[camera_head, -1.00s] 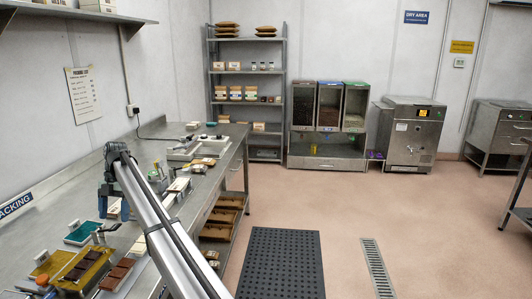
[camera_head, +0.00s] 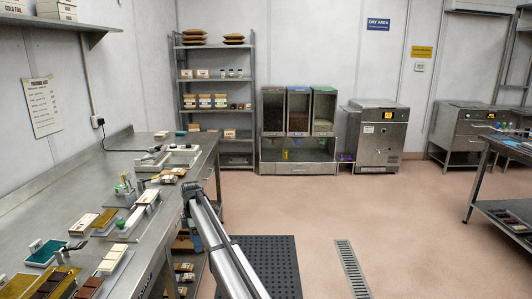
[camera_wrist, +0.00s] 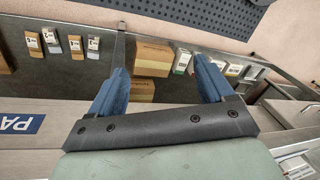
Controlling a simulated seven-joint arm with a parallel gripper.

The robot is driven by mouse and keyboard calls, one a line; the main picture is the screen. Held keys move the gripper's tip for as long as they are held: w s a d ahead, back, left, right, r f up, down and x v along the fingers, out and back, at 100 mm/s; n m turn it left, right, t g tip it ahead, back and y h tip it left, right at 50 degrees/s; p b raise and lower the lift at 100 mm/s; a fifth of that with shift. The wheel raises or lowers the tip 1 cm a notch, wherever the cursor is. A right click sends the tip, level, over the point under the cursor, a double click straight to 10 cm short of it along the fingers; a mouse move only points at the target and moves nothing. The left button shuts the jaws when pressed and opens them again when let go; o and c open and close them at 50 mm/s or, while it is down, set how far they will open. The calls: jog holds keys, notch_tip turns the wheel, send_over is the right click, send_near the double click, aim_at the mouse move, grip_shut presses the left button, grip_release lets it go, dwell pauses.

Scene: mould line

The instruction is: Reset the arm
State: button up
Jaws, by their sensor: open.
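My gripper (camera_wrist: 161,66) shows in the wrist view with its two blue fingers wide apart. Nothing is held between them; brown cartons (camera_wrist: 152,55) show in the gap, farther off on a lower shelf. In the head view my arm rises from the bottom edge, and its upper end (camera_head: 190,198) shows at the bench's right edge.
The steel bench (camera_head: 50,205) runs along the left, with moulds, a teal tray (camera_head: 45,254) and chocolate-coloured bars (camera_head: 88,287) on it. A black perforated mat (camera_head: 268,262) and a floor drain (camera_head: 351,267) lie right of my arm. The floor beyond is clear.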

jog(key=s+d+f+m+g, duration=0.1)
jog(key=s+d+f+m, duration=0.3)
jog(key=s+d+f, duration=0.55)
jog(key=s+d+f+m, duration=0.4)
jog(key=s+d+f, duration=0.2)
jog(key=d+f, duration=0.55)
jog(key=s+d+f+m+g, duration=0.1)
jog(key=s+d+f+m, duration=0.2)
jog(key=s+d+f, duration=0.75)
jog(key=s+d+f+m, duration=0.3)
jog(key=s+d+m, duration=0.1)
jog(key=s, duration=0.7)
jog(key=s+d+f+m+g, duration=0.1)
jog(key=s+d+f+m, duration=0.3)
jog(key=s, duration=0.8)
jog(key=s+d+f+m+g, duration=0.1)
jog(key=s+d+f+m, duration=0.2)
jog(key=s, duration=0.8)
jog(key=shift+s+d+f+m, duration=0.35)
jog(key=shift+d+m, duration=0.25)
jog(key=shift+d, duration=0.3)
